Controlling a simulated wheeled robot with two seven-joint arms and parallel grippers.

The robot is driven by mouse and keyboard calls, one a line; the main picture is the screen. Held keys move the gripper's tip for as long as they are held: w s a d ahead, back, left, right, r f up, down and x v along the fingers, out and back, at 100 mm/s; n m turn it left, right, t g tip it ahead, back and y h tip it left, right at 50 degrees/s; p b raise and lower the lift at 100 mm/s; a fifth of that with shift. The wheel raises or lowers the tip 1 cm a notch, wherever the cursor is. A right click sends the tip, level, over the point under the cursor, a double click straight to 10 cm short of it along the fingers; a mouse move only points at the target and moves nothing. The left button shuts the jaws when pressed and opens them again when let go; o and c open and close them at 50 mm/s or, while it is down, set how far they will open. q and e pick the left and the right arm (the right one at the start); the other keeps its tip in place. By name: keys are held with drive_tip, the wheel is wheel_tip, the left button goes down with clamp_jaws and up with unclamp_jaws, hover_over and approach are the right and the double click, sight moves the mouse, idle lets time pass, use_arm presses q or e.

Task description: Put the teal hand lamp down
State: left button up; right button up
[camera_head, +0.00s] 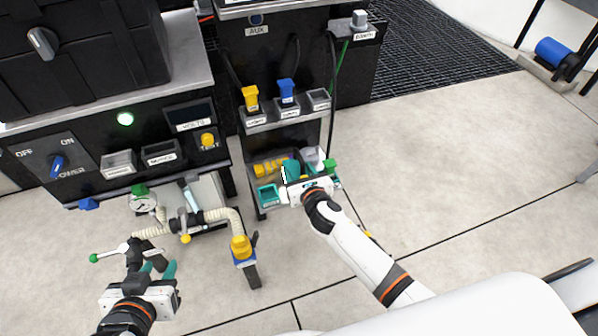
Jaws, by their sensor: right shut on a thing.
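The teal hand lamp (291,169) shows as a rounded teal shape at the tip of my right gripper (294,177), over the lower shelf of the dark cart. My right gripper is shut on it. The gripper body covers part of the lamp, and I cannot tell whether the lamp touches the shelf. My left gripper (159,269) is at the lower left, with its two teal fingers apart and nothing between them.
The lower shelf holds a yellow item (270,168) and a small teal bin (268,194). Above it are yellow (250,97) and blue (287,91) plugs in holders. A ribbed hose (220,214) with a gauge (143,203) lies near my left gripper.

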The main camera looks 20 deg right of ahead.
use_arm(q)
drive_tip(key=shift+w+d+r+t, duration=0.3)
drive_tip(key=shift+w+r+t, duration=0.15)
drive_tip(key=shift+t, duration=0.05)
use_arm(e)
drive_tip(key=shift+f, duration=0.15)
drive_tip(key=o, duration=1.1)
drive_tip(key=shift+o, duration=1.4)
use_arm(q)
drive_tip(key=shift+r, duration=0.1)
use_arm(e)
drive_tip(key=shift+f, duration=0.1)
use_arm(q)
drive_tip(key=s+a+f+g+y+p, duration=0.1)
drive_tip(key=s+a+f+g, duration=0.1)
drive_tip(key=s+g, duration=0.2)
drive_tip(key=s+a+f+g+p, duration=0.1)
drive_tip(key=s+a+f+g, duration=0.1)
drive_tip(key=s, duration=0.5)
drive_tip(key=shift+s+f+g+y+p, duration=0.2)
drive_tip(key=shift+f+g+y+p, duration=0.2)
drive_tip(key=shift+f+g, duration=0.5)
use_arm(e)
drive_tip(key=v, duration=1.2)
